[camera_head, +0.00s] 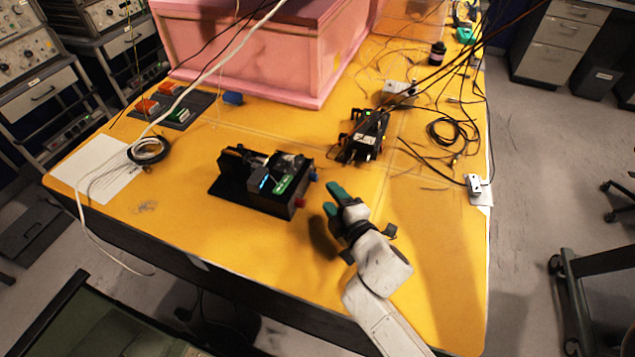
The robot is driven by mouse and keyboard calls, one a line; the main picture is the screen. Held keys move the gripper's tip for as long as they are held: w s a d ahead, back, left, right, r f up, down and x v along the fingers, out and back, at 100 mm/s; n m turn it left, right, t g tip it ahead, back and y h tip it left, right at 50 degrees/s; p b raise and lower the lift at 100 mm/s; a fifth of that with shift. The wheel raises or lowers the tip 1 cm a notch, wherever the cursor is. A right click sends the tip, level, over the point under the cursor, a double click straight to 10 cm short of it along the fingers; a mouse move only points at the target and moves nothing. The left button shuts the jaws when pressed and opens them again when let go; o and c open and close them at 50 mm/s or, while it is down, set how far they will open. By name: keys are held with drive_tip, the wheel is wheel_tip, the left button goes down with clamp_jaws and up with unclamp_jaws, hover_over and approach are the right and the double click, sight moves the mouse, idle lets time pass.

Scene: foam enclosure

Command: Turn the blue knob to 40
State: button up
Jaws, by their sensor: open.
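The blue knob (313,176) is small and sits on the right end of a black device (257,201) on the yellow table. A red knob (300,202) sits below it on the same end. The device has a small lit blue display (264,182) and a green panel (287,184); the digits are too small to read. My gripper (334,197), with dark green fingers, is open just to the right of the knobs. It looks apart from both knobs and holds nothing. The blue knob is not hidden by the fingers.
A second black device (362,137) with cables stands behind my gripper. A pink foam enclosure (250,55) fills the back of the table. A white cable (180,98) crosses the left side. The yellow table (440,250) is bare at the right front.

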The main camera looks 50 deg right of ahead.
sight(317, 179)
drive_tip(key=x, duration=0.7)
drive_tip(key=shift+w+d, duration=0.1)
drive_tip(key=shift+w, duration=0.05)
clamp_jaws()
